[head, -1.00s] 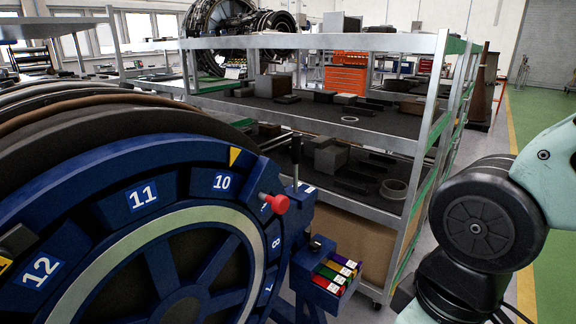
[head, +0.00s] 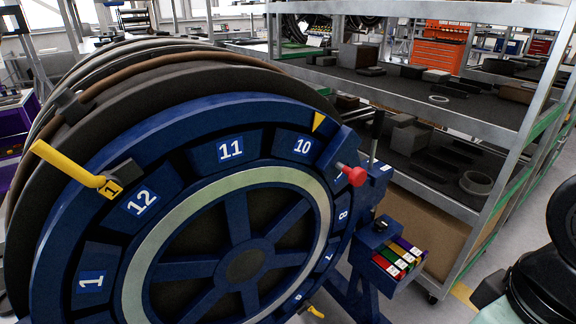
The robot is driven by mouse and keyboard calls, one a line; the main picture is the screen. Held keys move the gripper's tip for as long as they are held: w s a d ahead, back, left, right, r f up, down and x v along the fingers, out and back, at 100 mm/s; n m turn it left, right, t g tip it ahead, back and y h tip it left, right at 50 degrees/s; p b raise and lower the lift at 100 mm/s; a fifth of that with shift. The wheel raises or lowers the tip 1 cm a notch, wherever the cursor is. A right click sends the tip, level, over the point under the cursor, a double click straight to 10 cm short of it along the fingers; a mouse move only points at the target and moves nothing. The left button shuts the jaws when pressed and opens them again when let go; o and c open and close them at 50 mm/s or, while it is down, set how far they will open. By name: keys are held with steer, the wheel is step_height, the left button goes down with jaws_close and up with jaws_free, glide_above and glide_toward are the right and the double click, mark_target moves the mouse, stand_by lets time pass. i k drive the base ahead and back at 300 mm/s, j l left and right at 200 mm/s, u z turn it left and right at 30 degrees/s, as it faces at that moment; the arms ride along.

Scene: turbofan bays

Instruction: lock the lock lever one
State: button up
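The lock lever one is a yellow bent handle (head: 68,166) at the upper left of the big blue numbered ring (head: 262,112) in the head view. Its near end carries a small tag marked 1 at a dark block on the rim, near the 12 label. Its bar reaches up and left, out past the rim. A second yellow handle (head: 315,311) shows in part at the ring's lower right. My gripper is outside the view; only dark and pale links of my arm show at the right edge.
A red knob (head: 350,174) sticks out from the ring's right side. A small rack of coloured tabs (head: 398,258) stands beside it. A metal shelf (head: 440,108) with dark parts fills the right back. Purple bins (head: 14,135) stand at the far left.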

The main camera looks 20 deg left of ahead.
mark_target(109, 185)
steer(key=u, duration=0.45)
steer(key=j+u, duration=0.15)
steer(key=u, duration=0.25)
steer(key=i+u, duration=0.1)
steer(key=u, duration=0.8)
steer(key=i+j, duration=0.05)
